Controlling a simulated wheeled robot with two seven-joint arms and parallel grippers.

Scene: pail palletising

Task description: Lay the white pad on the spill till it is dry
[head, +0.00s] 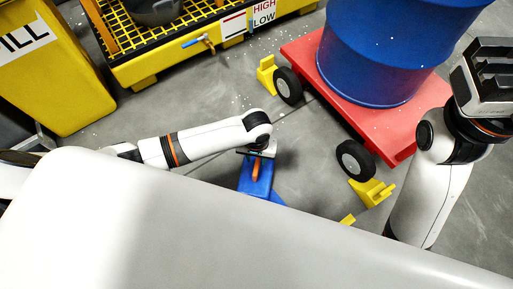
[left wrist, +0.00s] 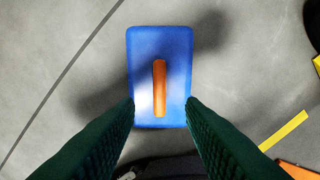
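A blue rectangular block with an orange handle (head: 247,180) lies below my left gripper, partly hidden by the gripper and my white body. In the left wrist view the blue block (left wrist: 143,45) shows from above, with the upright orange handle (left wrist: 160,88) in its middle and pale patches on its face. My left gripper (head: 259,151) is open; its green fingers (left wrist: 160,103) stand apart on either side of the block's near end, not touching the handle. My right gripper (head: 489,75) is raised at the right; its fingers are unclear. I see no white pad and no clear spill.
A red cart (head: 400,143) with a blue drum (head: 385,55) stands at the right, with yellow chocks (head: 372,191) by its black wheels. A yellow bin (head: 50,85) and a yellow grated pallet (head: 150,65) stand at the back left. Grey floor between them is open, with scattered white specks.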

